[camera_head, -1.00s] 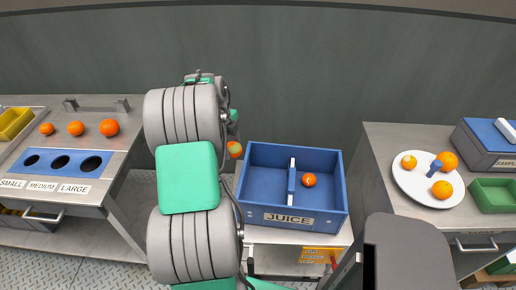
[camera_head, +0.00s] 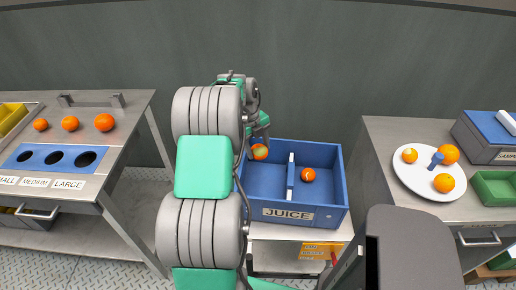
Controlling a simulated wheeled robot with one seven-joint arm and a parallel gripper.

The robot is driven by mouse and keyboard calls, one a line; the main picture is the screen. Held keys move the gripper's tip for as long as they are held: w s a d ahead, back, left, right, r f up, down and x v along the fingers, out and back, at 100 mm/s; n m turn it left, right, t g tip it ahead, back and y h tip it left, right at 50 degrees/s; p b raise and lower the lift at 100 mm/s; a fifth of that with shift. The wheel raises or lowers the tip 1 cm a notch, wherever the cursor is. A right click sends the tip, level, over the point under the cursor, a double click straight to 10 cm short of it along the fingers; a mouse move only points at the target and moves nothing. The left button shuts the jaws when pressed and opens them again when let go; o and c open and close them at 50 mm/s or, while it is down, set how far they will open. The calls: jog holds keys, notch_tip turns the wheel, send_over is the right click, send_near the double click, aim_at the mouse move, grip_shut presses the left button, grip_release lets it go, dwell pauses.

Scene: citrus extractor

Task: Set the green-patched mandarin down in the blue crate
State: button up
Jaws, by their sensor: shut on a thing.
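The blue crate (camera_head: 287,216), labelled JUICE, stands in the middle with an upright divider. My gripper (camera_head: 259,146) is over the crate's back left part, left of the divider, and is shut on the green-patched mandarin (camera_head: 261,153). A greenish patch shows on the fruit's front. My arm covers much of the gripper and fingers. I cannot tell how high the mandarin is above the crate floor.
Another orange fruit (camera_head: 308,175) lies in the crate's right compartment. A left counter holds several oranges (camera_head: 70,123) and a blue sizing plate (camera_head: 75,150). A right counter holds a white plate (camera_head: 409,184) with oranges and a green tray (camera_head: 494,190).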

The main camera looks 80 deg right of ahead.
notch_tip(320, 180, down, 16)
jog(key=b, duration=1.3)
jog(key=shift+f, duration=0.2)
jog(key=shift+a+f, duration=0.2)
jog(key=shift+f, duration=0.05)
jog(key=o, duration=1.3)
jog(key=shift+a, duration=0.1)
jog(key=shift+c, duration=0.2)
jog(key=shift+o, duration=0.8)
jog(key=shift+r, duration=0.1)
jog(key=shift+o, duration=0.5)
notch_tip(320, 180, up, 8)
jog(key=w, duration=0.1)
jog(key=shift+r+p, duration=0.25)
jog(key=shift+p, duration=0.15)
jog(key=shift+w, duration=0.15)
jog(key=shift+d, duration=0.2)
